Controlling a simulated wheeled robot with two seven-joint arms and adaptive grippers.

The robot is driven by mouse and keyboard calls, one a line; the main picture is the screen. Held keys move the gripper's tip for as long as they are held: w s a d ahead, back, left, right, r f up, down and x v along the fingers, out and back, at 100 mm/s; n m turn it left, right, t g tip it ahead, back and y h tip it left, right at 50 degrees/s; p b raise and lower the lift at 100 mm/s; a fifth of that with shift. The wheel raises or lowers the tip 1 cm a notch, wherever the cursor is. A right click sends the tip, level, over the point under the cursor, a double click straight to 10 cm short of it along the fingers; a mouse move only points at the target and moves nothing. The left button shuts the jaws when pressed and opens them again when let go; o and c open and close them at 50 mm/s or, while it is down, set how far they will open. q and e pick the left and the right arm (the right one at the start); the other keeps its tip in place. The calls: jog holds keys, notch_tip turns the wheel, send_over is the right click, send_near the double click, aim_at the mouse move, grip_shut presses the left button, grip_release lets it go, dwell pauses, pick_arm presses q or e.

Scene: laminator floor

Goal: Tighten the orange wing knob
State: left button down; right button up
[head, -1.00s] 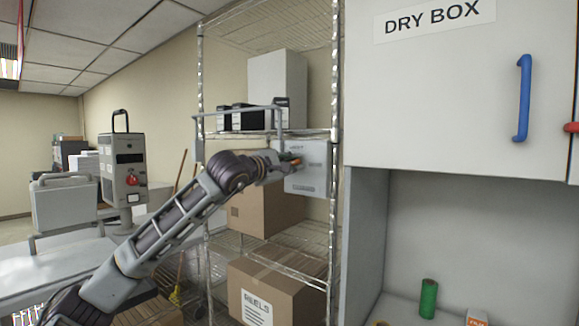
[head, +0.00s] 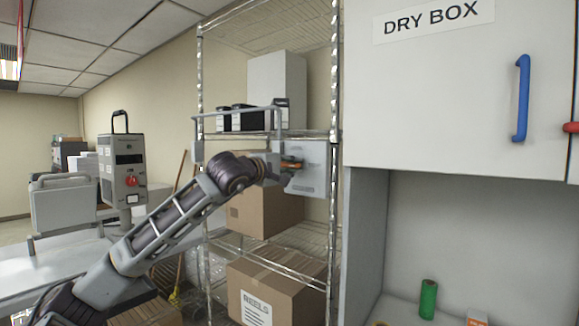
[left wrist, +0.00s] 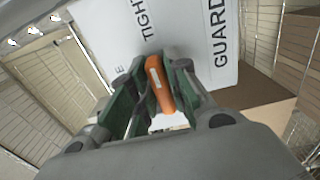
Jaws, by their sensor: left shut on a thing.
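The orange wing knob (head: 291,164) is on the front of a light grey panel (head: 308,182) at the wire shelving in the head view. In the left wrist view the knob (left wrist: 158,84) is a long orange bar between the dark green fingers, tilted in the picture. My left gripper (left wrist: 160,90) is shut on it. In the head view the gripper (head: 282,166) is small and partly hidden by its own wrist. The panel (left wrist: 190,35) behind the knob has lettering, with "GUARD" and "TIGH" readable. My right gripper is in neither view.
Wire shelving (head: 335,100) surrounds the panel, with a cardboard box (head: 262,212) behind and below it and a labelled carton (head: 290,295) lower down. A grey rail (head: 235,112) runs above my wrist. A dry box cabinet (head: 440,120) stands at the right.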

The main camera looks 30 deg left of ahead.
aim_at(288, 165)
pick_arm(q)
jog(key=shift+s+a+r, duration=0.1)
jog(key=shift+a+r, duration=0.1)
jog(key=shift+r, duration=0.25)
jog(key=c, duration=1.5)
grip_release()
jog(key=shift+o, duration=0.3)
jog(key=shift+w+d+f, duration=0.1)
jog(key=shift+w+f, duration=0.3)
jog(key=shift+f, duration=0.05)
jog(key=shift+s+d, duration=0.1)
jog(key=shift+s, duration=0.15)
jog(key=shift+s, duration=0.1)
jog(key=shift+s, duration=1.3)
jog(key=shift+s+a, duration=0.35)
jog(key=shift+s, duration=1.4)
